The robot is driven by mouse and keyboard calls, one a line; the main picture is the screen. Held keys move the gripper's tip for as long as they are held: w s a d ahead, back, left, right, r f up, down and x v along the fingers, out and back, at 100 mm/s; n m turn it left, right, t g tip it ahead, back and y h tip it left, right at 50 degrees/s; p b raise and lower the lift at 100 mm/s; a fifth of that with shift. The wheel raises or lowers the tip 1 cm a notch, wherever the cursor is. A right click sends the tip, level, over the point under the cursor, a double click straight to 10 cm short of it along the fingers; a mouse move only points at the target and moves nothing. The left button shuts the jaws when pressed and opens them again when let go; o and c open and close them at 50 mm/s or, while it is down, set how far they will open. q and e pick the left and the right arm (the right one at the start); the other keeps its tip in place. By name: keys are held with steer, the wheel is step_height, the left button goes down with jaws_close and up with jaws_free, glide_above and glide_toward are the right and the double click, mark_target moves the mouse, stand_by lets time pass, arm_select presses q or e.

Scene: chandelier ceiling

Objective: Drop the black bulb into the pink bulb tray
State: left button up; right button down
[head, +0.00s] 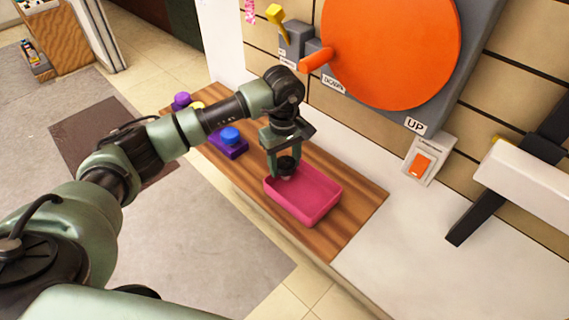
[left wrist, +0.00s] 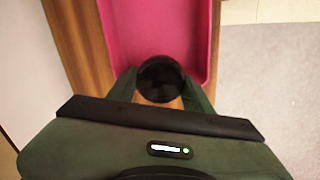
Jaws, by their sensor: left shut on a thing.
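My left gripper (head: 284,168) is shut on the black bulb (head: 286,165), with its fingers pointing down. The bulb also shows as a dark round shape between the fingertips in the left wrist view (left wrist: 161,79). The pink bulb tray (head: 318,205) sits on the wooden board, open side up. The bulb is at the tray's back left end, overlapping its rim in the head view; the wrist view shows it at the tray's edge. I cannot tell its exact height. The visible part of the tray's inside looks empty. My right gripper is not in view.
The wooden board (head: 357,205) lies on a pale ledge. A purple block with a blue knob (head: 230,136) stands on the board left of the tray. A large orange disc (head: 390,50), an orange handle (head: 316,60) and an orange switch (head: 423,164) are on the wall behind.

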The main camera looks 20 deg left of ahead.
mark_target(284, 161)
arm_select(q)
steer(key=o, duration=1)
steer(key=shift+s+f, duration=0.3)
steer(key=shift+f, duration=0.25)
steer(key=o, duration=0.3)
steer(key=shift+d, duration=0.1)
steer(key=shift+o, duration=0.2)
steer(key=shift+w+f, duration=0.1)
steer(key=shift+r+p, duration=0.5)
steer(key=shift+p, duration=0.05)
steer(key=shift+r+p, duration=0.4)
step_height(284, 161, up, 6)
steer(key=shift+w+f+b, duration=0.1)
steer(key=shift+w+b, duration=0.05)
steer(key=shift+b, duration=0.8)
steer(key=shift+r, duration=0.75)
